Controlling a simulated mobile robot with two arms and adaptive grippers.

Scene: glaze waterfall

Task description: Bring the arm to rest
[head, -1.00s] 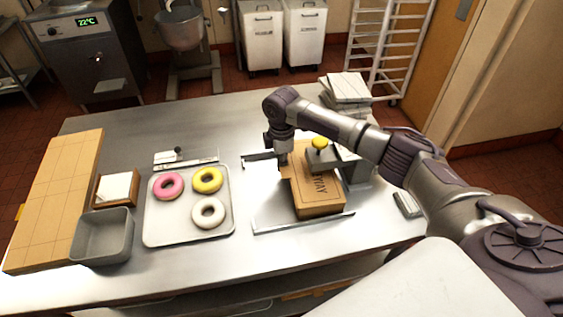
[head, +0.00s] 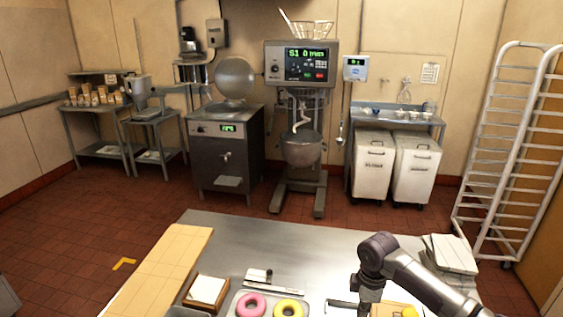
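My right arm (head: 432,283) comes in from the lower right in the head view. Its wrist bends down over the steel table (head: 255,237). My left arm and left gripper are not in view.
A pink donut (head: 250,305) and a yellow donut (head: 288,309) lie on a tray. A wooden board (head: 165,265) lies at the left and stacked white slabs (head: 450,253) at the right. A mixer (head: 301,150) and white bins (head: 372,165) stand behind. The table's back is clear.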

